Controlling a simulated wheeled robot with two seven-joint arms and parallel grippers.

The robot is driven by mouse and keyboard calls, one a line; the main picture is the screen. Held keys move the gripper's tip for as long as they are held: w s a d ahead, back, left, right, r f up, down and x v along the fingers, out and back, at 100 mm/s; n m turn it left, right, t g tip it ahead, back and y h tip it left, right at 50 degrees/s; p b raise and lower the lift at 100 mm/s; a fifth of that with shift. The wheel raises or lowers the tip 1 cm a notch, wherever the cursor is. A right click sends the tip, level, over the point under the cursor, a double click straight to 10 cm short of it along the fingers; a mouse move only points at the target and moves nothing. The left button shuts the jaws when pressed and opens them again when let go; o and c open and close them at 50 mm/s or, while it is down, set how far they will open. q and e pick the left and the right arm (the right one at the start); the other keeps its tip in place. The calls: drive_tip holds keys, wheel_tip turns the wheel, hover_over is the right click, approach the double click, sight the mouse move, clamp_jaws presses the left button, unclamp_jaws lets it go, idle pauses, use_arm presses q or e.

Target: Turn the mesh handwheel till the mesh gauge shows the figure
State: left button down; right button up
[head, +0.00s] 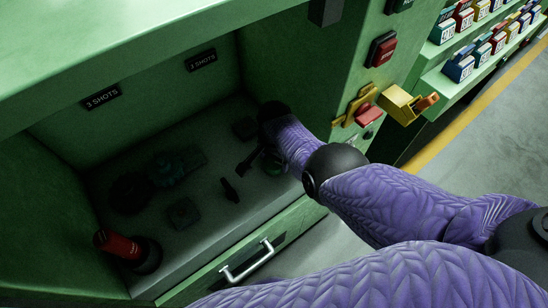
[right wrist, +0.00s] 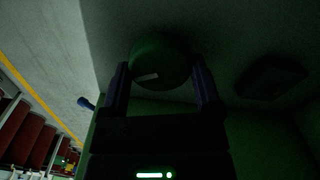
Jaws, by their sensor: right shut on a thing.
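My right gripper (head: 260,160) reaches into the dim green bay. In the right wrist view its two fingers (right wrist: 160,72) are shut on the sides of a round dark green knob (right wrist: 160,58) with a short pale mark; it may be the mesh handwheel, but no label shows. In the head view the green knob (head: 272,168) is partly hidden by my gripper and wrist. I cannot make out a mesh gauge or its figure in either view. My left gripper is not in view.
Several dark fittings, a small black lever (head: 229,190) and a red cylinder (head: 118,245) stand on the bay floor. A drawer handle (head: 246,262) is on the front. Red buttons (head: 381,48) and a yellow block (head: 398,103) are right of the bay opening, near my arm.

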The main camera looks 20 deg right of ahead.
drive_tip(key=shift+w, duration=0.1)
drive_tip(key=o, duration=1.1)
drive_tip(key=shift+c, duration=0.2)
wheel_tip(320, 180, up, 10)
drive_tip(key=p, duration=0.8)
